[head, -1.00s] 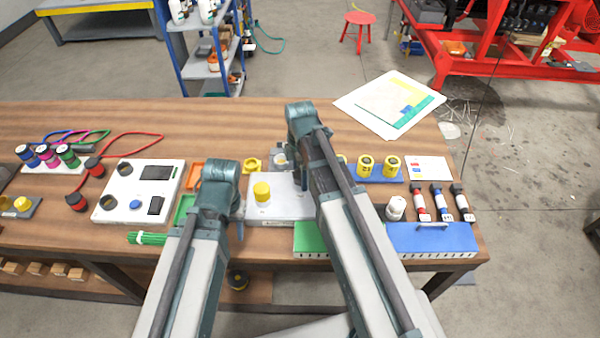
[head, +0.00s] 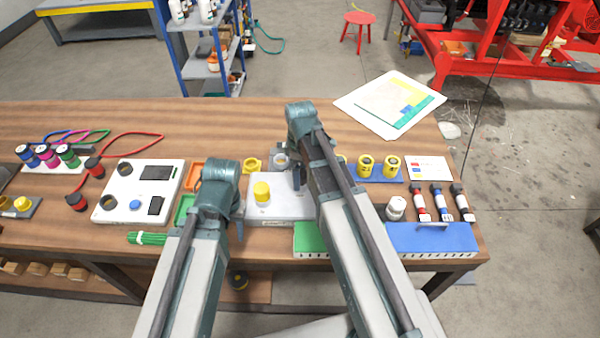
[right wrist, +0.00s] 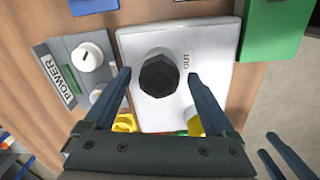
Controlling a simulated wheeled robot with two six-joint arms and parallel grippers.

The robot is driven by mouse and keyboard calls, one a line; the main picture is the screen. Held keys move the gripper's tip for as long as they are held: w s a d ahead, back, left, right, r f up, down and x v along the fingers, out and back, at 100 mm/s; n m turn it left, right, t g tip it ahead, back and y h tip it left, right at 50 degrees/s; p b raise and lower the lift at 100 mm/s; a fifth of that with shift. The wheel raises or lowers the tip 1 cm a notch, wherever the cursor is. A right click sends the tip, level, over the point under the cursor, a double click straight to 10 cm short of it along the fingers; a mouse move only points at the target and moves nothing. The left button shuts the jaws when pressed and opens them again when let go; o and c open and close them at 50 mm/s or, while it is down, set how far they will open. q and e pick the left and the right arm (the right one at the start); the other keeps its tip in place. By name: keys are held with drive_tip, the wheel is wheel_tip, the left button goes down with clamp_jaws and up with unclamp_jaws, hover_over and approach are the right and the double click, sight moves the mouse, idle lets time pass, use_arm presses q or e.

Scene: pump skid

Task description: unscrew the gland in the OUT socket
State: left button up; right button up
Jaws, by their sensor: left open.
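The gland, a black hexagonal nut (right wrist: 157,75), stands in the socket marked OUT on a pale grey block (right wrist: 205,50) in the right wrist view. My right gripper (right wrist: 160,78) is open, with one finger on each side of the gland and visible gaps to it. In the head view the pale block (head: 285,208) is partly covered by my right arm, which hides the gland. My left gripper (head: 238,228) is open and empty, low at the block's left side. Its fingers also show in the lower right of the right wrist view (right wrist: 268,150).
A yellow cap (head: 262,192) stands on the same block. A grey POWER switch box (right wrist: 82,65) is beside the block. Bare wood shows behind.

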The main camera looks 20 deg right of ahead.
drive_tip(key=c, duration=1.3)
drive_tip(key=shift+o, duration=0.2)
drive_tip(key=n, duration=0.4)
drive_tip(key=shift+n, duration=0.3)
drive_tip(key=n, duration=0.4)
drive_tip(key=shift+n, duration=0.3)
drive_tip(key=o, duration=1.4)
drive_tip(key=m, duration=0.4)
drive_tip(key=shift+m, duration=0.4)
drive_tip(key=m, duration=0.4)
drive_tip(key=shift+m, duration=0.3)
